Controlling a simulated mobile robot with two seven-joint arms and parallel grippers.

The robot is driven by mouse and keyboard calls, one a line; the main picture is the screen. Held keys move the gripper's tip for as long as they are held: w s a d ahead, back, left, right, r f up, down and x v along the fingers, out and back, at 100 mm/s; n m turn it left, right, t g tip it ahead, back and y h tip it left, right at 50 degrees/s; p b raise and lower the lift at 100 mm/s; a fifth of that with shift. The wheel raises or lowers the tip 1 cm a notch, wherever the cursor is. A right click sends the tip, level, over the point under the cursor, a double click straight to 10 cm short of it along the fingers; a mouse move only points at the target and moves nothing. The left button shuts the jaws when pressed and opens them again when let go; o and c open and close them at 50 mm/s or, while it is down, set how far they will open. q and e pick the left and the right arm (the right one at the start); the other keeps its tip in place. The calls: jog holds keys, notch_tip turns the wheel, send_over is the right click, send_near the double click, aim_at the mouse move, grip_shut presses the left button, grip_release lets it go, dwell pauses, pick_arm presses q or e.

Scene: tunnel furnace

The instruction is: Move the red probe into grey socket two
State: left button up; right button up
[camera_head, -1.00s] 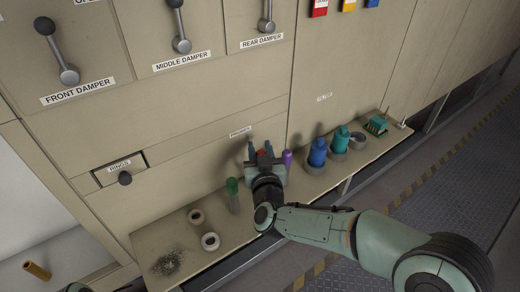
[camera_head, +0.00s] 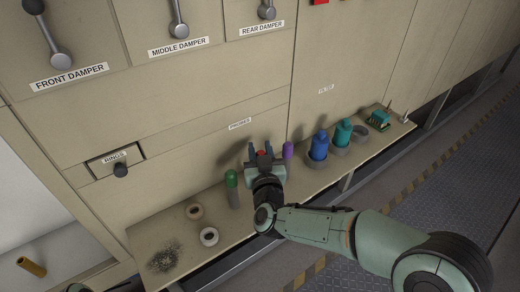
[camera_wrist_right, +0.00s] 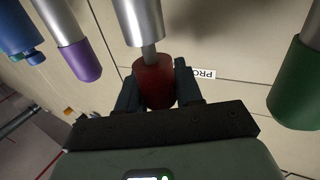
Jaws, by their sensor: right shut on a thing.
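The red probe shows as a red cap (camera_head: 261,153) between the fingers of my right gripper (camera_head: 261,151). In the right wrist view, the gripper (camera_wrist_right: 158,92) is shut around the red cap (camera_wrist_right: 155,80), and a silver shaft (camera_wrist_right: 141,25) extends from it. A purple probe (camera_head: 288,150) is just right of the gripper, and a green probe (camera_head: 232,183) stands to its left. Both flank it in the wrist view, purple (camera_wrist_right: 83,62) and green (camera_wrist_right: 297,88). I cannot tell which holder is grey socket two.
The narrow shelf (camera_head: 140,238) runs along the panel wall. Another grey holder (camera_head: 360,132) and a green item (camera_head: 379,119) are farther right.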

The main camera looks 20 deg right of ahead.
jog(key=shift+f, duration=0.4)
jog(key=shift+f+b, duration=0.4)
jog(key=shift+b, duration=0.15)
jog(key=o, duration=1.2)
jog(key=shift+s+a, duration=0.25)
jog(key=shift+s, duration=1.5)
jog(key=shift+s+a, duration=0.2)
jog(key=shift+s, duration=1.5)
